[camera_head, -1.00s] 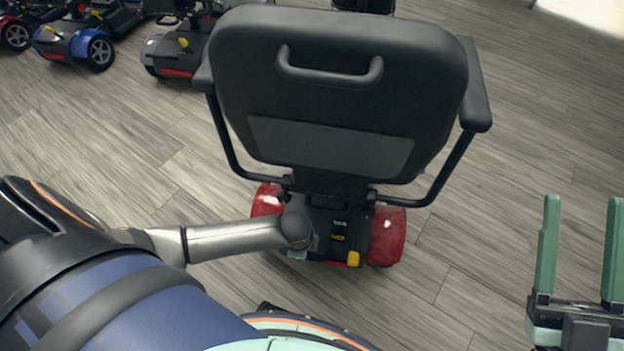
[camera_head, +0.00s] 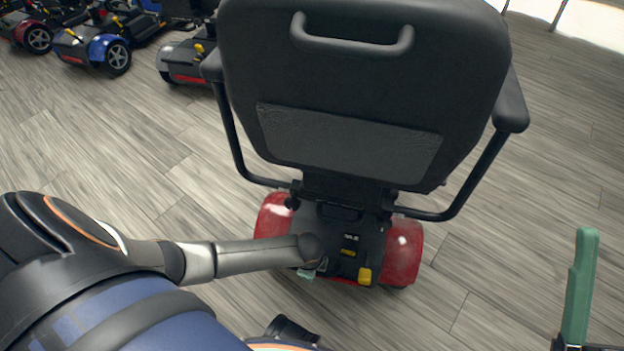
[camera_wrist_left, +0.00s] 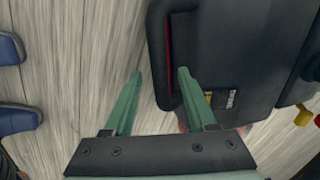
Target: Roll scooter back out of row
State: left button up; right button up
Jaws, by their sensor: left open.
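A scooter with a black seat (camera_head: 350,90) faces away from me in the head view. Its rear body (camera_head: 345,245) is black between two red fenders, with a yellow lever (camera_head: 364,276) at the back. My left arm reaches to its rear; my left gripper (camera_head: 307,273) is mostly hidden there by my wrist. In the left wrist view my left gripper (camera_wrist_left: 160,72) is open, its green fingers on either side of the dark edge of the rear body (camera_wrist_left: 235,50), beside a narrow red strip. Contact cannot be told. My right gripper (camera_head: 582,290) is partly out of frame, one green finger showing, apart from the scooter.
Other scooters stand at the upper left: a blue one (camera_head: 108,50), a red one (camera_head: 38,38) and a grey one (camera_head: 185,60). Wood-plank floor (camera_head: 110,150) is clear left of the scooter and to its right (camera_head: 560,150).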

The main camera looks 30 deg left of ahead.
pick_arm(q)
jog(key=shift+f, duration=0.1)
jog(key=shift+c, duration=0.4)
grip_shut()
dwell(1.0)
